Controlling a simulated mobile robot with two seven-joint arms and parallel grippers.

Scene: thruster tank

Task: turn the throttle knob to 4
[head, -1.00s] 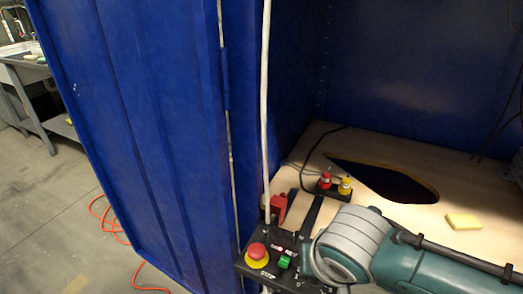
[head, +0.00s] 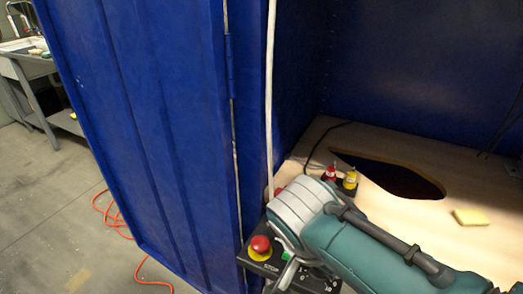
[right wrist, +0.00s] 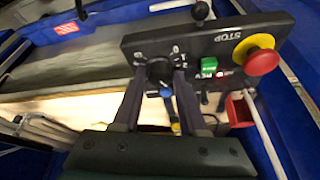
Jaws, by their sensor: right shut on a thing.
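The black control panel (right wrist: 150,38) appears upside down in the right wrist view, and its near corner shows in the head view (head: 313,280). The dark round throttle knob (right wrist: 159,72) sits on it with small marks around it; I cannot read where its pointer stands. My right gripper (right wrist: 159,77) is shut on the knob, one finger on each side. In the head view my right arm covers the knob and fingertips. My left gripper is not in view.
The panel also carries a red stop button on a yellow collar (right wrist: 257,56) and a green button (right wrist: 208,65). A red bracket (right wrist: 239,110) and white pole (head: 271,100) stand beside it. The blue tank wall (head: 140,130) is left; a yellow sponge (head: 470,217) lies right on the wooden deck.

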